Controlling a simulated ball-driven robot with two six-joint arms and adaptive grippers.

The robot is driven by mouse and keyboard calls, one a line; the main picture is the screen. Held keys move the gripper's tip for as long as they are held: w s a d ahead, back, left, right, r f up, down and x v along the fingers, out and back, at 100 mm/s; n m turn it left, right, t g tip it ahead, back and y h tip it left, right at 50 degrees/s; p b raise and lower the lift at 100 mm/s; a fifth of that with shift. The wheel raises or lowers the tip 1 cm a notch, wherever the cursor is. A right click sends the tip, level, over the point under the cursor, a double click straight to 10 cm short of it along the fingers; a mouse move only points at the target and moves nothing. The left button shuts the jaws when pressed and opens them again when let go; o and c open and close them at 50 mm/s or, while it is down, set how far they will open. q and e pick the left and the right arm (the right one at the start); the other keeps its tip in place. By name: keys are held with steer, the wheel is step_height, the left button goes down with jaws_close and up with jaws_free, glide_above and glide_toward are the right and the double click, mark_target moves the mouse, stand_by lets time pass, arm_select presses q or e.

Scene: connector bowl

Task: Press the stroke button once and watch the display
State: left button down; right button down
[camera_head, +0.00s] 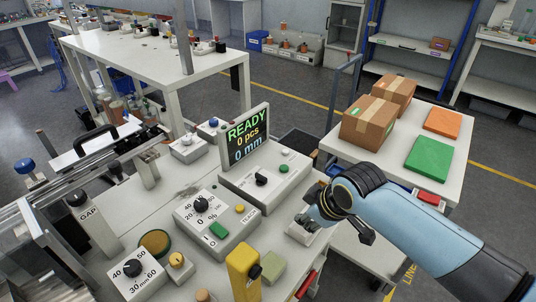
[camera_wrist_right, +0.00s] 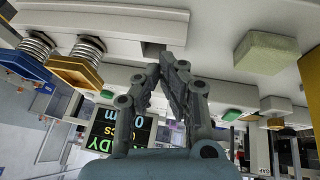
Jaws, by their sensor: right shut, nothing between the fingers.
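The display (camera_head: 246,137) stands upright on a white control box and reads READY, 0 pcs, 0 mm. It also appears upside down in the wrist view (camera_wrist_right: 120,130). My right gripper (camera_head: 305,221) is shut and empty, its fingertips pointing down at a small white box (camera_head: 300,236) on the bench's right side. In the wrist view the closed fingertips (camera_wrist_right: 166,60) are close to a pale surface with a dark spot; contact cannot be told. No stroke button label is readable, and the gripper hides part of the small box. My left gripper is not in view.
A dial panel (camera_head: 203,222) with green and yellow buttons sits left of the gripper. A yellow post (camera_head: 243,272) and a pale green block (camera_head: 273,267) stand in front. Cardboard boxes (camera_head: 368,121) are on a side table. A GAP unit (camera_head: 92,222) is at left.

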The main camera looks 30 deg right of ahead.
steer(key=w+d+r+n+t+p, duration=0.1)
steer(key=w+d+r+n, duration=0.1)
steer(key=w+r, duration=0.3)
steer(key=w+d+r+n+t+p, duration=0.1)
steer(key=w+r, duration=0.5)
steer(key=w, duration=0.7)
steer(key=shift+w+d+r+n+t+p, duration=0.15)
steer(key=shift+w+d+n+t+p, duration=0.2)
steer(key=shift+d+n+t, duration=0.65)
steer(key=shift+d, duration=0.15)
